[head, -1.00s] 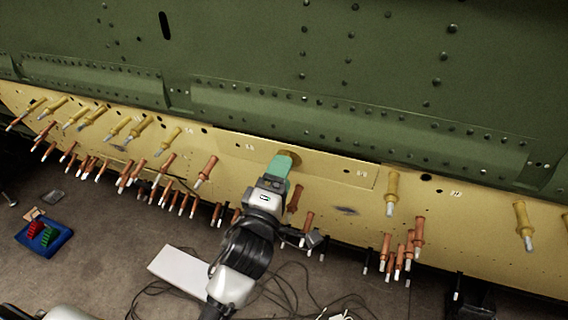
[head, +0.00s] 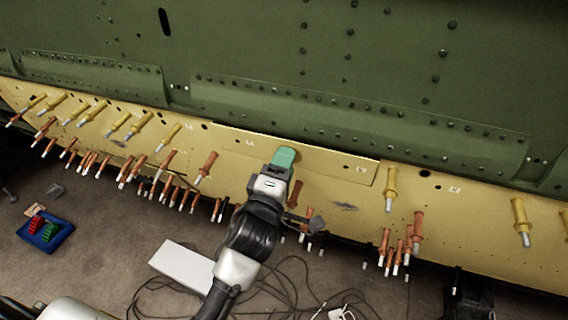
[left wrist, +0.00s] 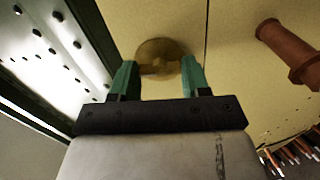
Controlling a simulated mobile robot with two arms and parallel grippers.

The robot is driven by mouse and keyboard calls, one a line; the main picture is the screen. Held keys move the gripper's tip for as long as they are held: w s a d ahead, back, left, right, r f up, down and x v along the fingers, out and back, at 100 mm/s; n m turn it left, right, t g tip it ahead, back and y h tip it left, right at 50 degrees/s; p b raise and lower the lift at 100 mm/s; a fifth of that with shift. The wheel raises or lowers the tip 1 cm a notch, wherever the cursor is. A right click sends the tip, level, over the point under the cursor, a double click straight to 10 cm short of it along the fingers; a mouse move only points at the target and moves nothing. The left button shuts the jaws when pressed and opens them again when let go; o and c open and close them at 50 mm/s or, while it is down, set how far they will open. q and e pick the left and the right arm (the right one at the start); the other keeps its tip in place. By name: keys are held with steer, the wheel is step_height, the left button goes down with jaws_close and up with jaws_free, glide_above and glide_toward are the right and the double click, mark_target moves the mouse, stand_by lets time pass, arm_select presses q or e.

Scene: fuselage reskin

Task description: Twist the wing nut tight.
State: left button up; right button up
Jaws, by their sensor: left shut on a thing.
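The wing nut (left wrist: 160,66) is brass-coloured, with a bar across a round base, and sits against the cream panel in the left wrist view. My left gripper (head: 285,157) reaches up to the panel's upper part in the head view, where its green fingers hide the nut. In the left wrist view the left gripper (left wrist: 158,80) has one green finger on each side of the nut and is shut on it. The nut's thread is hidden, so I cannot tell how tight it is. My right gripper is not in view.
The cream panel (head: 345,207) carries several yellow fasteners (head: 391,187) and copper fasteners (head: 207,166). One copper fastener (left wrist: 290,55) stands right of the nut. The green fuselage skin (head: 400,70) rises above. A blue tray (head: 45,232), a white box (head: 182,265) and cables lie on the floor.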

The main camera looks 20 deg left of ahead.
arm_select(q)
steer(key=m+p, duration=0.1)
steer(key=m, duration=0.6)
steer(key=m+p, duration=0.2)
steer(key=m, duration=0.5)
steer(key=m+p, duration=0.1)
steer(key=m, duration=0.7)
steer(key=shift+f+p, duration=0.25)
steer(key=shift+p, duration=0.15)
steer(key=m, duration=0.4)
steer(key=shift+d+f+m+y, duration=0.1)
steer(key=shift+m+y, duration=0.2)
steer(key=shift+m, duration=4)
steer(key=shift+s, duration=0.1)
